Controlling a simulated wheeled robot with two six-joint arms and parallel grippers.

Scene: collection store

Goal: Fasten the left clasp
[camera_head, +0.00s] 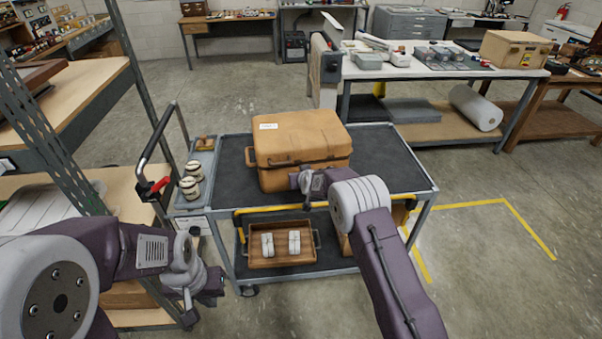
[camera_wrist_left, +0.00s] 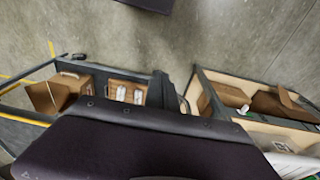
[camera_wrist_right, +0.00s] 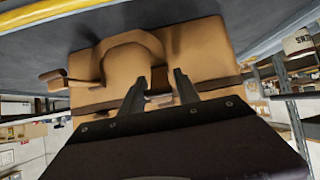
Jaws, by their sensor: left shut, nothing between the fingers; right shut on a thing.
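A tan case (camera_head: 300,135) lies closed on the cart's upper deck (camera_head: 385,165). A dark band runs along its front seam. In the right wrist view, upside down, the case (camera_wrist_right: 205,45) shows an arched handle (camera_wrist_right: 130,42) and a projecting tab (camera_wrist_right: 62,78), possibly a clasp. My right gripper (camera_head: 305,182) is at the case front; its fingers (camera_wrist_right: 160,85) straddle one leg of the handle, shut on it. The left clasp cannot be made out clearly. My left gripper (camera_head: 207,292) is shut and empty, low left of the cart, away from the case.
A side tray on the cart's left holds two striped jars (camera_head: 189,187) and a small brown item (camera_head: 205,143). A wooden tray (camera_head: 283,262) with two white items stands on the lower shelf. The cart handle (camera_head: 160,130) and shelving (camera_head: 75,95) are near my left arm.

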